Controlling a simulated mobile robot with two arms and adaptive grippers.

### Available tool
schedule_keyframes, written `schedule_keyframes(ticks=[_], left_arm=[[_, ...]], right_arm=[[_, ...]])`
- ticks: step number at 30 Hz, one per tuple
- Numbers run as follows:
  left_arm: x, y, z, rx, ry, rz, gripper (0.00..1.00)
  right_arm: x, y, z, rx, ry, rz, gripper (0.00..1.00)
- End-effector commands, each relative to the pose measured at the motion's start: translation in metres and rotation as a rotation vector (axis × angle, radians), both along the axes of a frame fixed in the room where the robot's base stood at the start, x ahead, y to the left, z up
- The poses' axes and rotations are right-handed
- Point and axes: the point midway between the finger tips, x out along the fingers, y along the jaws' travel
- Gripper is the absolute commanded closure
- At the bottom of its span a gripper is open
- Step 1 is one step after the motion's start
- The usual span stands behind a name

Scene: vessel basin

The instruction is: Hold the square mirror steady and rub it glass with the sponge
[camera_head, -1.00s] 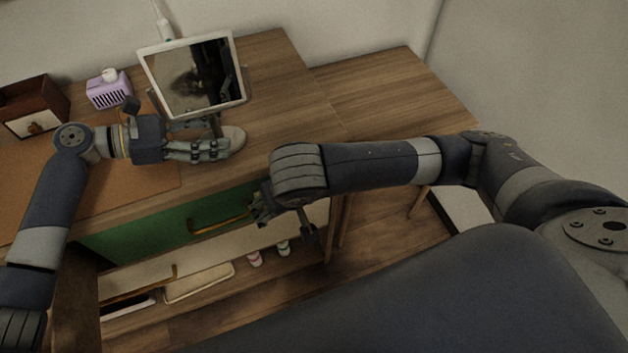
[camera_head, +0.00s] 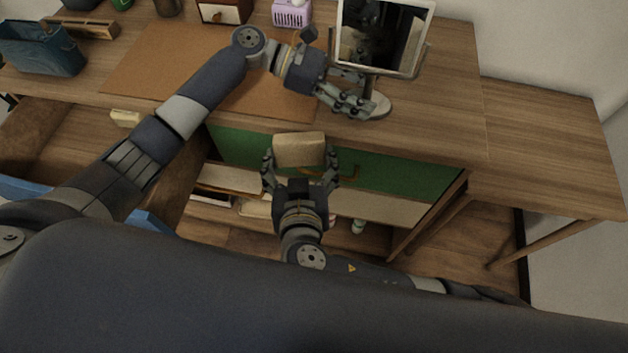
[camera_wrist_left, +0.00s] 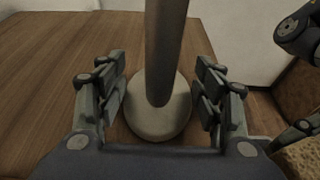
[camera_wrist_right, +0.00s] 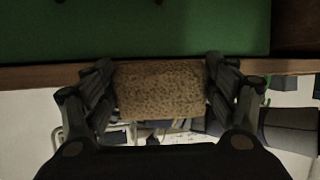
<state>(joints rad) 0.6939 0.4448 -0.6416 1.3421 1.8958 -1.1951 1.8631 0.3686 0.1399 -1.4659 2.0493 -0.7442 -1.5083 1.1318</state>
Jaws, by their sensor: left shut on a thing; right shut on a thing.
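The square mirror (camera_head: 381,38) stands upright in a white frame on the desk, and its top edge is cut off in the head view. My left gripper (camera_head: 362,94) is shut on the mirror's stand, just above its round base (camera_head: 379,106). In the left wrist view the stand's post (camera_wrist_left: 165,50) rises between the fingers of my left gripper (camera_wrist_left: 163,95). My right gripper (camera_head: 301,165) is shut on the tan sponge (camera_head: 299,149), in front of the desk's green drawer. The sponge (camera_wrist_right: 160,90) also shows between the fingers in the right wrist view, apart from the mirror.
The wooden desk (camera_head: 440,110) has free room right of the mirror. A brown mat (camera_head: 165,70) lies to the left. A purple box (camera_head: 291,14) stands behind. The green drawer (camera_head: 390,178) with a brass handle is below the desk's front edge.

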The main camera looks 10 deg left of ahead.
Motion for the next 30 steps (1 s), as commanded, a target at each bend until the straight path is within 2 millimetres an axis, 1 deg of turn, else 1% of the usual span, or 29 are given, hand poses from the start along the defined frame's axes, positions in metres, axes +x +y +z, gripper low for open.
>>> schedule_keyframes(ticks=[1, 5, 6, 9, 12, 13, 15, 18, 23, 30], left_arm=[[-0.002, 0.001, -0.006, 0.01, 0.007, -0.004, 0.52], [-0.002, 0.001, -0.006, 0.01, 0.008, -0.004, 0.52], [-0.002, 0.001, -0.006, 0.01, 0.008, -0.004, 0.52], [-0.002, 0.001, -0.006, 0.01, 0.008, -0.004, 0.52], [-0.002, 0.001, -0.006, 0.01, 0.008, -0.004, 0.52], [-0.002, 0.001, -0.006, 0.01, 0.008, -0.004, 0.52], [-0.002, 0.001, -0.007, 0.011, 0.008, -0.004, 0.52], [-0.002, 0.001, -0.007, 0.011, 0.008, -0.004, 0.52], [-0.003, 0.001, -0.007, 0.011, 0.008, -0.005, 0.52], [-0.003, 0.001, -0.007, 0.011, 0.009, -0.005, 0.52]], right_arm=[[0.009, -0.002, 0.015, 0.014, -0.042, -0.016, 0.31], [0.028, -0.012, 0.061, 0.04, -0.161, -0.077, 0.31], [0.033, -0.017, 0.076, 0.046, -0.194, -0.104, 0.31], [0.04, -0.03, 0.11, 0.052, -0.268, -0.172, 0.31], [0.043, -0.042, 0.135, 0.048, -0.32, -0.233, 0.31], [0.043, -0.045, 0.14, 0.047, -0.332, -0.247, 0.31], [0.043, -0.05, 0.15, 0.042, -0.351, -0.274, 0.31], [0.045, -0.055, 0.157, 0.037, -0.367, -0.295, 0.31], [0.055, -0.056, 0.158, 0.034, -0.373, -0.297, 0.31], [0.081, -0.057, 0.158, 0.033, -0.373, -0.298, 0.31]])
